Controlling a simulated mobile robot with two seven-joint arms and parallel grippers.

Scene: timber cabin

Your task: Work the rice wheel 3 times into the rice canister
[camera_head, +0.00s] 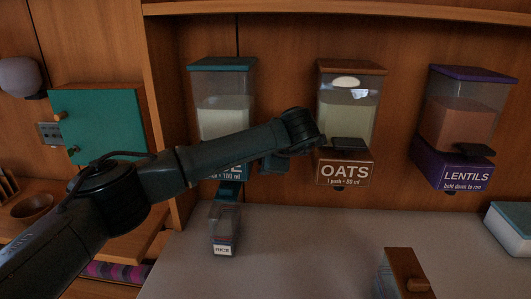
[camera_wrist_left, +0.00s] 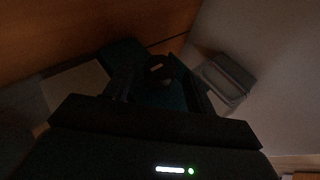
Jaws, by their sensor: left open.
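The rice dispenser (camera_head: 223,115), with a teal lid and pale grain inside, hangs at the left on the wooden wall. My left arm crosses in front of it and hides most of its label. The rice canister (camera_head: 223,228), clear with a RICE label, stands below it on the counter. My left gripper (camera_wrist_left: 158,88) is open at the dispenser's dark teal lower part, its fingers on either side of a small dark piece. This may be the wheel, but the picture is too dark to tell. The canister appears right of the fingers in the wrist view (camera_wrist_left: 224,80). My right gripper is out of view.
An oats dispenser (camera_head: 347,105) and a lentils dispenser (camera_head: 460,125) hang to the right. A brown-topped container (camera_head: 403,272) stands at the front, and a teal-lidded box (camera_head: 512,228) at the right edge. The counter (camera_head: 310,245) between is clear.

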